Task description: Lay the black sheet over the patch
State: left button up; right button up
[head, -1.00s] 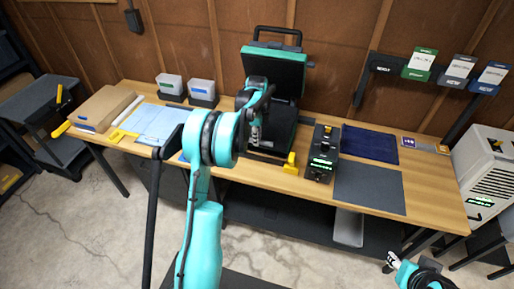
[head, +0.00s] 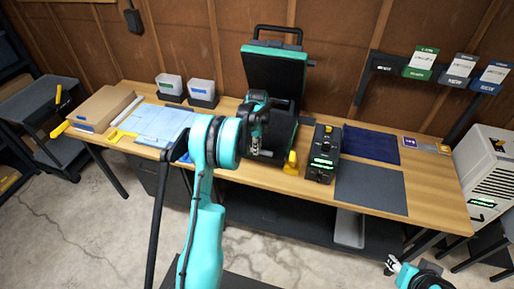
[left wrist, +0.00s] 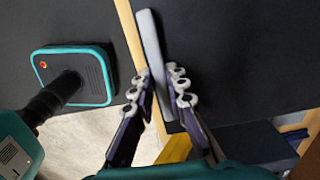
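A flat dark grey sheet (head: 371,188) lies on the bench right of the control box; I cannot tell if it is the black sheet. I cannot pick out the patch for sure. The heat press stands open, its upper plate (head: 275,72) raised over the black lower plate (head: 283,128). My left gripper (head: 258,145) is at the front left of the lower plate. In the left wrist view its fingers (left wrist: 159,82) are apart, either side of a grey strip (left wrist: 150,40) above a dark surface. My right gripper (head: 391,265) is low at the right, away from the bench.
The control box (head: 322,152) and a yellow piece (head: 290,163) stand close right of my left gripper. A navy cloth (head: 370,144) lies behind the grey sheet. Light blue cloth (head: 155,124), a cardboard box (head: 103,107) and two bins are on the left.

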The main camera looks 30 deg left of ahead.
pick_arm(q)
jog(key=o, duration=0.3)
jog(key=shift+r, duration=0.1)
